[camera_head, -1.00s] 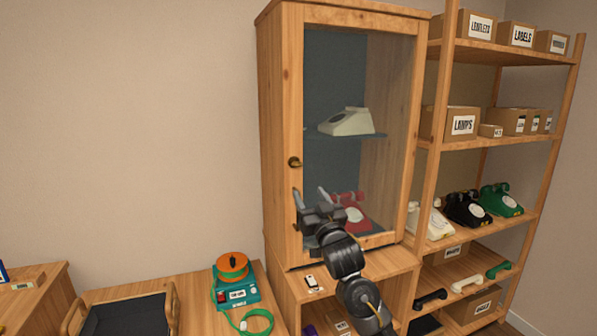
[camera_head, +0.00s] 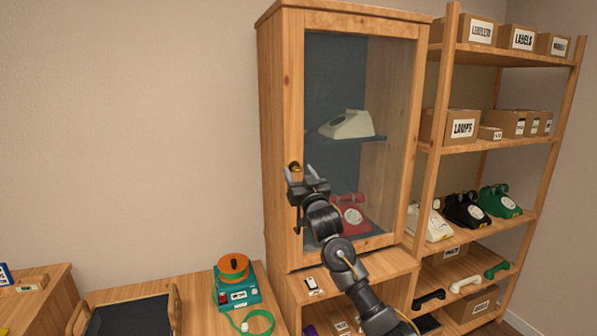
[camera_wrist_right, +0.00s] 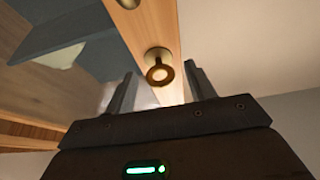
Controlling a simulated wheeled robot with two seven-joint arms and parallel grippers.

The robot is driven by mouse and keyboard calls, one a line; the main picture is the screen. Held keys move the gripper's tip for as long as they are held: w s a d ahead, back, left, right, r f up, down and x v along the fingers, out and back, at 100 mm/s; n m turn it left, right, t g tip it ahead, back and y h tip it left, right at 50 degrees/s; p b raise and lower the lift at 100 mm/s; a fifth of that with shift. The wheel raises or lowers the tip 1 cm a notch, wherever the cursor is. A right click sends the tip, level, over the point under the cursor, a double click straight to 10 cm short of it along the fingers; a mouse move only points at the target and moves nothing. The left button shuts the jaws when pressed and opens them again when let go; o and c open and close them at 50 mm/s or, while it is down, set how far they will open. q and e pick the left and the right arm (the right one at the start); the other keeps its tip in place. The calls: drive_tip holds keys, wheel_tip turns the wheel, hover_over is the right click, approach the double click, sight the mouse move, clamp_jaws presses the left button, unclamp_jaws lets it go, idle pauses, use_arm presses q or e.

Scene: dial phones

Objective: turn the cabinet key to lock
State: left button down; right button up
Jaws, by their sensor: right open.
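The wooden cabinet (camera_head: 282,130) has a closed glass door (camera_head: 335,85). In the head view the gripper partly hides this area. My left gripper is out of view.
A brass knob (camera_wrist_right: 128,4) shows on the same frame at the wrist view's top edge. A cream phone (camera_head: 348,124) and a red phone (camera_head: 352,216) stand inside the cabinet. An open shelf (camera_head: 487,145) with boxes and phones adjoins it on the right.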

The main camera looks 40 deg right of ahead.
drive_tip(key=shift+w, duration=0.1)
drive_tip(key=shift+c, duration=0.4)
drive_tip(key=c, duration=0.9)
